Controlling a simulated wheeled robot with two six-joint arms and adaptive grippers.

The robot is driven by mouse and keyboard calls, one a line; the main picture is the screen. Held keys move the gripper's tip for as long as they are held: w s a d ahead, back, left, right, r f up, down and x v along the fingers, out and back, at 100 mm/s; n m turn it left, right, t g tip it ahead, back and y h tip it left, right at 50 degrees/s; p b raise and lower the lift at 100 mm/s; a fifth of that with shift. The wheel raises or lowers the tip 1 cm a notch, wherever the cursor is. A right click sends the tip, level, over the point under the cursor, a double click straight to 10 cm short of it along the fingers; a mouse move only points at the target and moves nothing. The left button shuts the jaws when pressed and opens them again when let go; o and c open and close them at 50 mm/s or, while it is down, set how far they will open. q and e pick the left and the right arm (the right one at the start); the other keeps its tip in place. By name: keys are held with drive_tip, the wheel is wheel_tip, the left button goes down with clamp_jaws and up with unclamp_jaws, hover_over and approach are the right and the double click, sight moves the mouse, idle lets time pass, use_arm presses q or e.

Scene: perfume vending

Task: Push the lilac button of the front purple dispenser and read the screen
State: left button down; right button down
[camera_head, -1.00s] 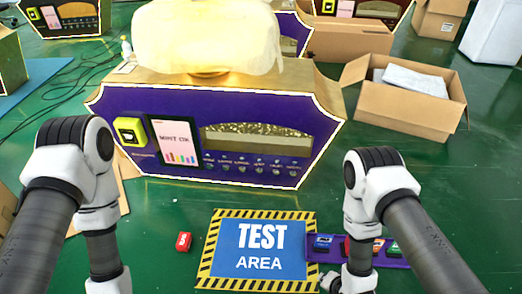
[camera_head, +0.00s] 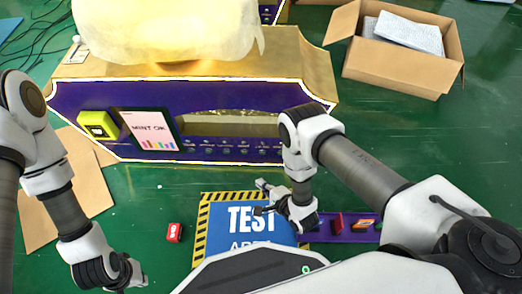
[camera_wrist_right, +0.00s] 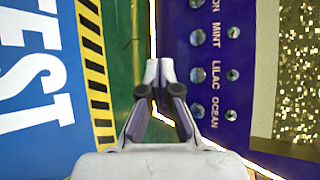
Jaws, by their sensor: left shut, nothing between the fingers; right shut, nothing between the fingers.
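The front purple dispenser (camera_head: 80,92) has a gold top and a dark sparkling window. Its screen (camera_head: 150,130) reads "MINT OK" above coloured bars. A row of small labelled buttons runs along its front. In the right wrist view, the lilac button (camera_wrist_right: 195,75) sits by the "LILAC" label, between the mint and ocean ones. My right gripper (camera_wrist_right: 159,75) is shut and empty, just short of the dispenser's lower edge, roughly level with the lilac button and apart from it. In the head view my left gripper (camera_head: 137,277) is shut and empty, low at the left.
A blue "TEST AREA" mat (camera_head: 245,222) lies before the dispenser, partly under my right arm. A red block (camera_head: 174,233) lies left of it. A purple strip (camera_head: 340,235) with small blocks is at its right. An open cardboard box (camera_head: 400,62) stands at the back right.

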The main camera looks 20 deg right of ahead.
drive_tip(key=b, duration=0.4)
approach(256, 153)
wheel_tip(256, 153, down, 3)
drive_tip(key=w+a, duration=0.2)
drive_tip(key=a, duration=0.1)
drive_tip(key=shift+w+d+r, duration=0.35)
drive_tip(key=shift+w+d, duration=0.1)
drive_tip(key=shift+w, duration=0.05)
idle(0.4)
drive_tip(key=shift+w+d, duration=0.1)
drive_tip(key=shift+w, duration=0.3)
drive_tip(key=shift+w+d, duration=0.15)
drive_tip(key=shift+w, duration=0.25)
idle(0.6)
drive_tip(key=shift+s, duration=0.1)
drive_tip(key=shift+s+a+p, duration=0.25)
drive_tip(key=shift+s+p, duration=0.1)
drive_tip(key=shift+s, duration=0.35)
